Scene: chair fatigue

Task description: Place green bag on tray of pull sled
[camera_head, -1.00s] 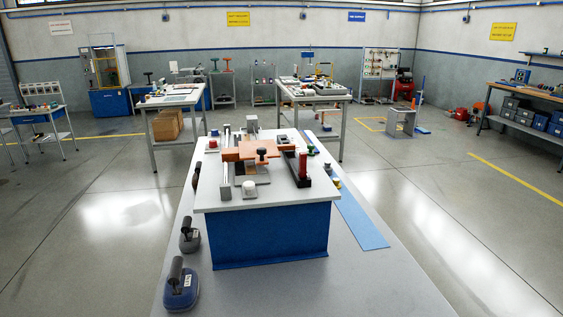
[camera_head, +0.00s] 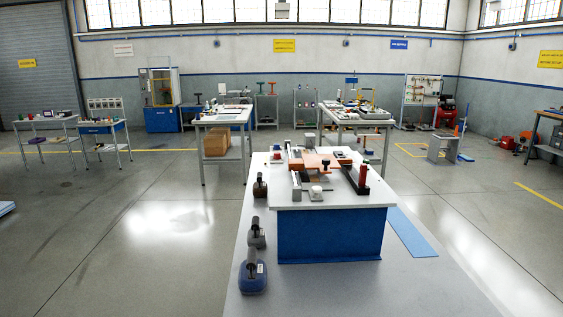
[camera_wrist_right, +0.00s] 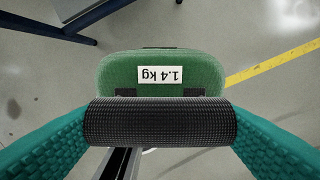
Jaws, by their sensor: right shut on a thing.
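The green bag (camera_wrist_right: 120,72) shows in the right wrist view, with a white label reading 1.4 kg, upside down in the picture. My right gripper (camera_wrist_right: 157,122) is shut on its thick black handle, with a teal finger at each end. The bag is held above the grey floor. In the head view, an orange-topped rig, possibly the pull sled (camera_head: 318,160), sits on a white-topped blue stand (camera_head: 330,232). I cannot make out its tray clearly. Neither gripper nor the green bag shows in the head view.
The stand rests on a long grey table (camera_head: 330,290). Along its left edge are a blue bag (camera_head: 253,278), a grey bag (camera_head: 256,236) and a darker brown one (camera_head: 260,188). A light blue strip (camera_head: 410,232) lies at right. Open floor lies to the left.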

